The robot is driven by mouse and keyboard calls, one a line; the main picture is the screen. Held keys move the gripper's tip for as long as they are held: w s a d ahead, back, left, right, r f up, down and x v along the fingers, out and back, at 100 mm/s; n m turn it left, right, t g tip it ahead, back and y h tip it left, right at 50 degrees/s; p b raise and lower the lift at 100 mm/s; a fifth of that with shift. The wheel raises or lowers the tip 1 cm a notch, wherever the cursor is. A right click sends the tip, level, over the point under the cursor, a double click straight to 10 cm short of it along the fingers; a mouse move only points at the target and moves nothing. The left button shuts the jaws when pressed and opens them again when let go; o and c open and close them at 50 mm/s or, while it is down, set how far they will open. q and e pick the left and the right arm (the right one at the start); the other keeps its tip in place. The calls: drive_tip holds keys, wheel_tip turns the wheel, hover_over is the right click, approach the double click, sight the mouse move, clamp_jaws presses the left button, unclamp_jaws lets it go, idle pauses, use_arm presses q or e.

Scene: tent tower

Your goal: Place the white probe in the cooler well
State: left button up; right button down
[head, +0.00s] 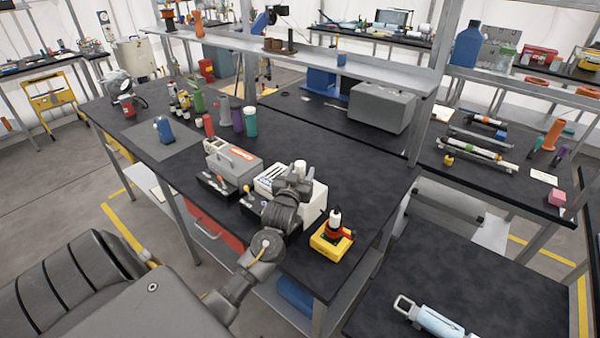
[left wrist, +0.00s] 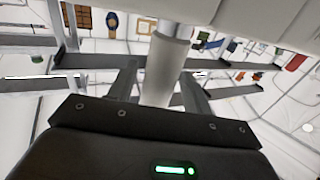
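The white probe (left wrist: 163,72) is a pale cylinder between the two fingers of my left gripper (left wrist: 160,88) in the left wrist view. The fingers lie close along both its sides. A grey metal part of it points toward a pale box surface (left wrist: 250,15). In the head view my left gripper (head: 297,180) is over a cream-white box (head: 316,203), and a short white end (head: 300,166) shows above it. The gripper and wrist hide much of this box. I cannot tell whether the probe's tip is inside a well. My right gripper is not in view.
A grey box with a red label (head: 234,160) stands left of the cream-white box. A yellow stand (head: 330,240) with a red-and-black, white-topped item is close on its right. Coloured bottles (head: 249,122) stand behind. The black bench top (head: 350,165) is clear at right.

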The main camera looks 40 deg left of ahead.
use_arm(q)
drive_tip(key=b+v, duration=0.2)
drive_tip(key=v, duration=1)
drive_tip(key=shift+b, duration=0.4)
drive_tip(key=shift+r, duration=0.1)
